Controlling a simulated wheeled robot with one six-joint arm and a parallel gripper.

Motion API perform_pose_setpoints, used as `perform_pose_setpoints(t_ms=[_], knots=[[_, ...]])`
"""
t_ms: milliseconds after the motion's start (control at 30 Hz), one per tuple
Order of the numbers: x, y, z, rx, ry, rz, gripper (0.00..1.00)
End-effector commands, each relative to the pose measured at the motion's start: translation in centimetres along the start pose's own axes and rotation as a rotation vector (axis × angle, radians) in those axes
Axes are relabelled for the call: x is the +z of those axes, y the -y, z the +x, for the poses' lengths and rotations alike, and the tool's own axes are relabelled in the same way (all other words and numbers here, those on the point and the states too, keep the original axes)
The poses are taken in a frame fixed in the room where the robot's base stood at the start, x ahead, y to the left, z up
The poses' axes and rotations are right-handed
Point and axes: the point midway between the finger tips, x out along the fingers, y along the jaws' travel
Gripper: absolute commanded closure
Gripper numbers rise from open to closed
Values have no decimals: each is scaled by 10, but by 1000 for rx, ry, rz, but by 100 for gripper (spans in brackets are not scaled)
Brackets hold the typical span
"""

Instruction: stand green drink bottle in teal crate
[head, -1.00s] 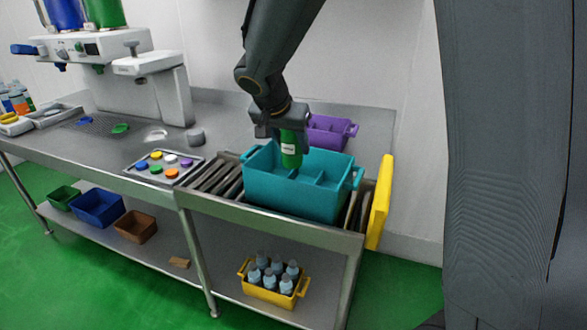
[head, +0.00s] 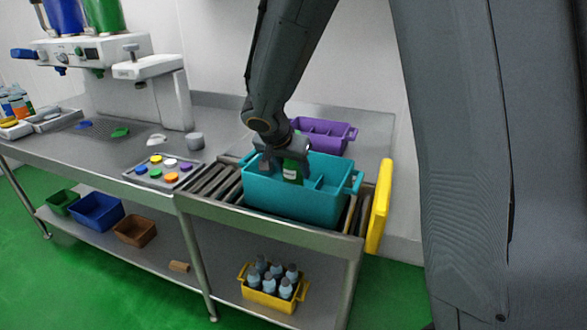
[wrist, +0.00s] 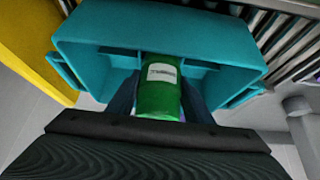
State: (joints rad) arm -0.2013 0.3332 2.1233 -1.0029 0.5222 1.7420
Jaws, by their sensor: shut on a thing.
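The green drink bottle (head: 291,170) with a white label is held in my gripper (head: 282,166) over the left part of the teal crate (head: 290,199). Its lower part is below the crate's rim in the head view; whether it touches the crate floor cannot be told. In the wrist view the green bottle (wrist: 159,92) sits between the two dark fingers of my gripper (wrist: 160,100). The teal crate (wrist: 150,35) opens around it, with divider walls on both sides. The crate stands on the roller section of the counter.
A purple crate (head: 324,135) stands behind the teal one. A yellow end plate (head: 379,206) closes the roller track (head: 214,183) on the right. A tray of coloured caps (head: 163,171) lies to the left. A yellow crate of bottles (head: 271,298) is on the lower shelf.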

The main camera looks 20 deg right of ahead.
Motion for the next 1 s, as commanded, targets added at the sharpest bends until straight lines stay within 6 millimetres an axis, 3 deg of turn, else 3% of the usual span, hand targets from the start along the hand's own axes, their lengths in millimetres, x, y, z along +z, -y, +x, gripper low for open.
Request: perform_pose_setpoints(t_ms=[733, 767, 800, 867, 1000], knots=[[5, 0, 8, -1, -1, 0, 87], [5, 0, 8, 0, 0, -1, 49], [5, 0, 8, 0, 0, -1, 42], [5, 0, 8, 0, 0, 0, 35], [5, 0, 8, 0, 0, 0, 35]])
